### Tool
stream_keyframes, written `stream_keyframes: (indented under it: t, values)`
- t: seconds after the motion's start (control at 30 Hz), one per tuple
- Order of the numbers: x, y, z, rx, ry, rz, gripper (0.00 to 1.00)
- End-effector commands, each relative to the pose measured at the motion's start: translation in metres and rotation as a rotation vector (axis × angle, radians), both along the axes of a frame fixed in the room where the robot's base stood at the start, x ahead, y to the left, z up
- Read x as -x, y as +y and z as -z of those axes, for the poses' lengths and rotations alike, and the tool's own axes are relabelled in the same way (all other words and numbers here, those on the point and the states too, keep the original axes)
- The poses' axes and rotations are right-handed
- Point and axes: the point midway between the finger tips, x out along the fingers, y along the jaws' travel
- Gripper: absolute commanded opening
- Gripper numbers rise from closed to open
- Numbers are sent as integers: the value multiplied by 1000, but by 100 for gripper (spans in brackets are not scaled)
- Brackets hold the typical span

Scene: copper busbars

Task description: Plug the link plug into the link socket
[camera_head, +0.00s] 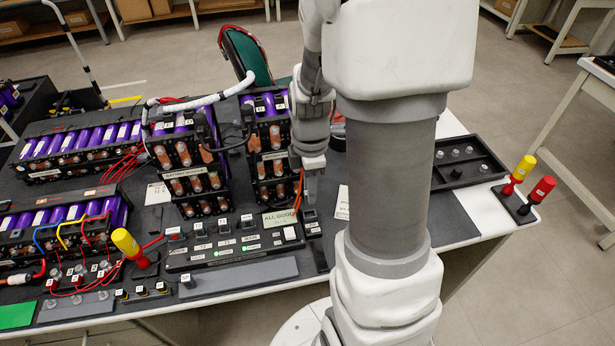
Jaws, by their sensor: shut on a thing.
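My gripper (312,188) points down at the right end of the black control panel (185,262), beside the right battery module. It is shut on a small dark piece, which I take to be the link plug (310,214); the fingers hide part of it. The plug is right above or at a narrow dark strip with a pale label, where the link socket seems to be. The socket opening is hidden, and I cannot tell whether the plug is in it. Orange wires (298,190) show just left of the fingers.
Battery module racks (188,160) with copper busbars stand close left of my gripper. A white cable (205,101) arches over them. An "ALL GOOD" sign (279,218) stands on the panel.

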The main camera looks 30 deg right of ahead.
Motion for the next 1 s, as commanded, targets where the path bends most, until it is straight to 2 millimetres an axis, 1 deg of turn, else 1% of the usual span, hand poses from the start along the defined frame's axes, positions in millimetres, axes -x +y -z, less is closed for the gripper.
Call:
stream_keyframes:
  t: [0.37,0.4,0.53,0.83,1.0]
  values:
    - [0,0,43,0,2,0,0]
    - [0,0,36,0,0,0,0]
    - [0,0,36,0,1,0,0]
    - [0,0,50,0,0,0,0]
    - [0,0,51,0,0,0,0]
